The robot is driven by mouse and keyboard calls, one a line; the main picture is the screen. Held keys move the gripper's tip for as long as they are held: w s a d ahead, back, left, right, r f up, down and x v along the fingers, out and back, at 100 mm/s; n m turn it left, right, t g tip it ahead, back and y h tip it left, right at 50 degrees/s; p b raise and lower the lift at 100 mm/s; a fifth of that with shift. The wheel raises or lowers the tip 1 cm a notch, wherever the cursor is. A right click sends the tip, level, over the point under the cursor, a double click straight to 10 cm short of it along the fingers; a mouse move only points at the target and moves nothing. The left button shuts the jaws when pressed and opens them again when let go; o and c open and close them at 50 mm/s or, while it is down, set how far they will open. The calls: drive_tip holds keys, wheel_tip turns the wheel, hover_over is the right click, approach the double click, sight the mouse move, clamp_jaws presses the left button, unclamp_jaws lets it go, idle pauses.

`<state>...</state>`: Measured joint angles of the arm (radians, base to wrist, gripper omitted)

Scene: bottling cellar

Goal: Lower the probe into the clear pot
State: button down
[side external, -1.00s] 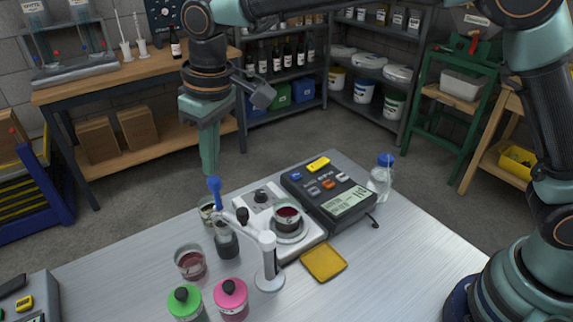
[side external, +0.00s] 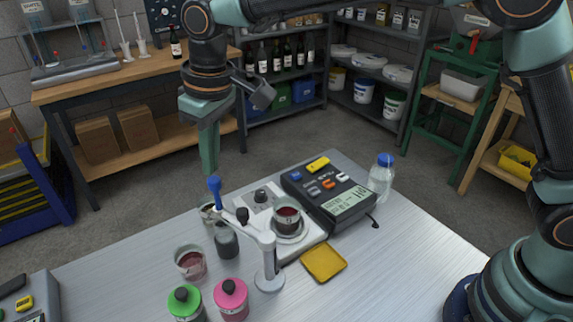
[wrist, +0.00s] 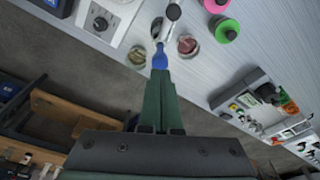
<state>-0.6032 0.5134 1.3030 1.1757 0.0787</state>
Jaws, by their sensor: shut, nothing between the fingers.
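The probe (side external: 215,188) has a blue head and sits in the end of a white stand arm (side external: 250,229). Its blue head also shows in the wrist view (wrist: 160,57). A clear pot (side external: 206,212) with pale contents stands behind the probe, partly hidden; it also shows in the wrist view (wrist: 137,55). The probe's lower end is hard to make out among the pots. My gripper (side external: 209,170) is shut and empty, pointing down just above the blue head. In the wrist view its tips (wrist: 159,76) line up with the head; I cannot tell whether they touch.
A dark pot (side external: 227,241) and a pot of pale red liquid (side external: 190,262) stand close by. Green-lidded (side external: 186,301) and pink-lidded (side external: 231,298) jars are in front. The table's right front is clear.

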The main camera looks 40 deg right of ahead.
sight(215, 180)
drive_tip(key=shift+f, duration=0.2)
drive_tip(key=shift+f, duration=2.7)
drive_tip(key=shift+r, duration=3)
